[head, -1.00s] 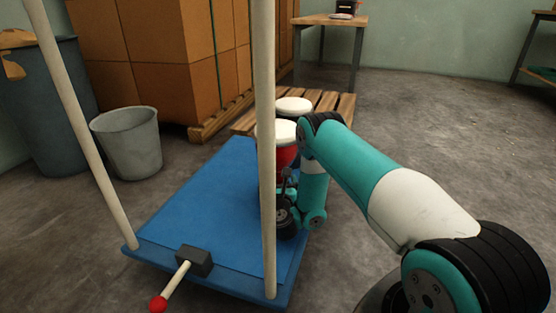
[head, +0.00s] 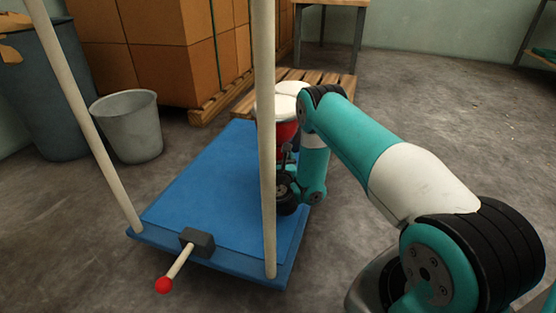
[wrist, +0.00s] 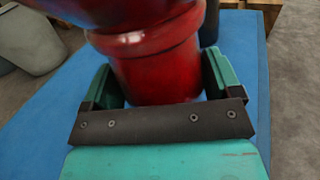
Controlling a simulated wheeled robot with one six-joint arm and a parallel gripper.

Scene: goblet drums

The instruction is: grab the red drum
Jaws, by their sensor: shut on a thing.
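The red drum (head: 288,133) has a white top and stands upright at the far right part of the blue cart. The white cart post partly hides it in the head view. In the wrist view, the drum's red body (wrist: 158,62) fills the middle, between the two teal fingers. My gripper (wrist: 160,82) is shut on its lower body, with a finger on each side. In the head view, my gripper (head: 288,172) is low beside the drum, partly behind the post. Whether the drum's base touches the deck cannot be told.
A second white-topped drum (head: 292,87) stands close behind. The blue cart (head: 205,190) has white posts and a red-knobbed lever (head: 164,284). A grey bucket (head: 130,127), stacked boxes (head: 160,60) and a wooden pallet (head: 325,88) lie beyond. The floor at right is clear.

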